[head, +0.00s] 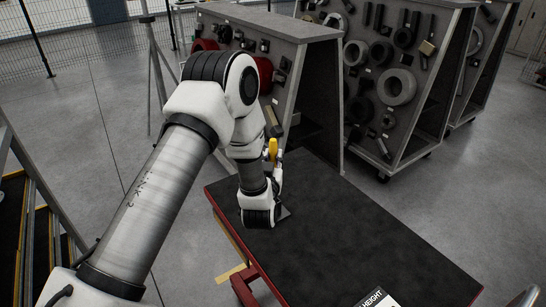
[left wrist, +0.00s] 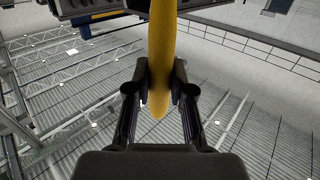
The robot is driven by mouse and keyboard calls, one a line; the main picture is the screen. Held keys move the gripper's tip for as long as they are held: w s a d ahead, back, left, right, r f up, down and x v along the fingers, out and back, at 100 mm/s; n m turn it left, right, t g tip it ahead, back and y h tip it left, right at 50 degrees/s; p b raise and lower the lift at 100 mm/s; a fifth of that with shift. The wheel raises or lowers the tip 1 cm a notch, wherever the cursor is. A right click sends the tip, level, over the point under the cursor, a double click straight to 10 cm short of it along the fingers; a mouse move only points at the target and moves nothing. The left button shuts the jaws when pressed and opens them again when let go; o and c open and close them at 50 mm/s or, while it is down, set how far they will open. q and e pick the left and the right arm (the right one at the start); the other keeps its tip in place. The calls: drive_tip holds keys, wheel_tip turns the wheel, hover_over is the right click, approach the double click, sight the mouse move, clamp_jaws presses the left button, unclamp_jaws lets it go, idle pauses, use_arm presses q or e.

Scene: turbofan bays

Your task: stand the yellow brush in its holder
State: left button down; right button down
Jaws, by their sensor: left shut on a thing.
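The yellow brush (head: 273,149) shows in the head view just above the far left part of the black table top. My left gripper (head: 274,160) is shut on it, and the brush stands roughly upright there. In the left wrist view the brush's yellow tapered handle (left wrist: 161,60) runs down from the top edge between the two dark fingers of my left gripper (left wrist: 160,85), its pointed end just below the fingertips. The brush's other end is out of that view. I cannot make out the holder in either view; my arm covers part of the table. My right gripper is not in view.
The black table (head: 345,225) has a red edge and is mostly bare. A card marked HEIGHT (head: 375,298) lies at its front edge. Grey panel carts (head: 270,22) with hung parts stand close behind the table.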

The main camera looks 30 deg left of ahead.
use_arm(q)
drive_tip(key=shift+f+b, duration=1.35)
drive_tip(key=shift+f, duration=0.75)
drive_tip(key=shift+s+r, duration=0.1)
drive_tip(key=shift+b, duration=0.3)
drive_tip(key=shift+f+b, duration=3.1)
drive_tip(key=shift+f, duration=0.75)
drive_tip(key=c, duration=0.9)
unclamp_jaws()
drive_tip(key=shift+c, duration=0.2)
drive_tip(key=v, duration=1.2)
